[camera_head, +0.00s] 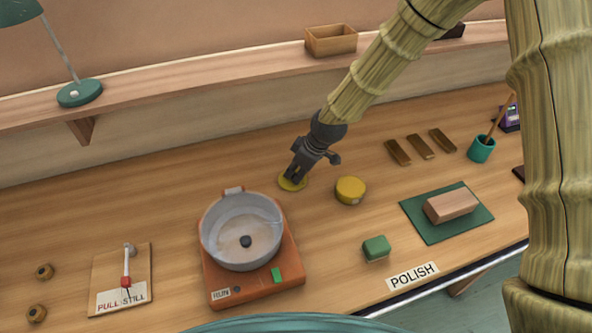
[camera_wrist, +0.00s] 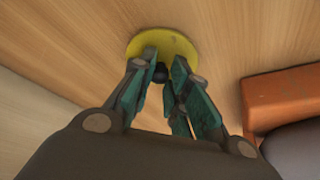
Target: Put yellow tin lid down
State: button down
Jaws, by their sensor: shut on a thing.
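The yellow tin lid (camera_head: 291,184) is a flat yellow disc with a small dark knob, at or just above the wooden bench, behind and right of the pot. It also shows in the wrist view (camera_wrist: 176,44), with its dark knob (camera_wrist: 160,73) between the fingers. My gripper (camera_head: 293,176) points down over the lid and is shut on its knob; the fingers also show in the wrist view (camera_wrist: 162,85). A round yellow tin (camera_head: 351,189) stands on the bench to the right of the lid. Whether the lid touches the bench, I cannot tell.
A grey pot (camera_head: 241,232) sits on an orange hotplate (camera_head: 255,286), close to the lid on the left. A green block (camera_head: 376,248), a brick on a green mat (camera_head: 468,230) and several brown bars (camera_head: 420,147) lie to the right. The bench behind the pot is clear.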

jog(key=c, duration=1.4)
grip_release()
jog(key=shift+f, duration=0.1)
jog(key=shift+o, duration=0.2)
jog(key=b+v, duration=0.2)
jog(key=v, duration=1)
jog(key=shift+b, duration=0.4)
jog(key=shift+s, duration=0.1)
